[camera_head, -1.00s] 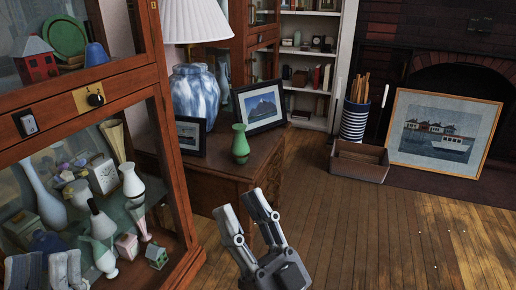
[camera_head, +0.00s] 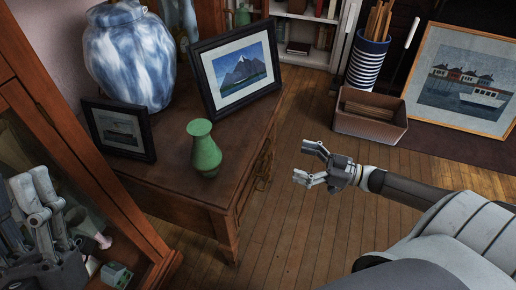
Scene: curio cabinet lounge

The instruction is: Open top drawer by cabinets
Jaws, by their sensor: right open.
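The wooden side cabinet (camera_head: 165,192) stands left of centre. Its drawer front (camera_head: 254,172) faces right toward the open floor and shows only at a steep angle, so the top drawer's outline and handle are hard to make out; it looks shut. My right gripper (camera_head: 306,163) is open and empty, its fingers pointing left toward that front, with a gap of floor showing between them. My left gripper (camera_head: 31,178) is at the lower left, in front of the glass cabinet, fingers up and a little apart, holding nothing that I can see.
A glass cabinet (camera_head: 95,175) stands left. A box (camera_head: 370,122) and striped bin (camera_head: 367,62) stand beyond the clear floor.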

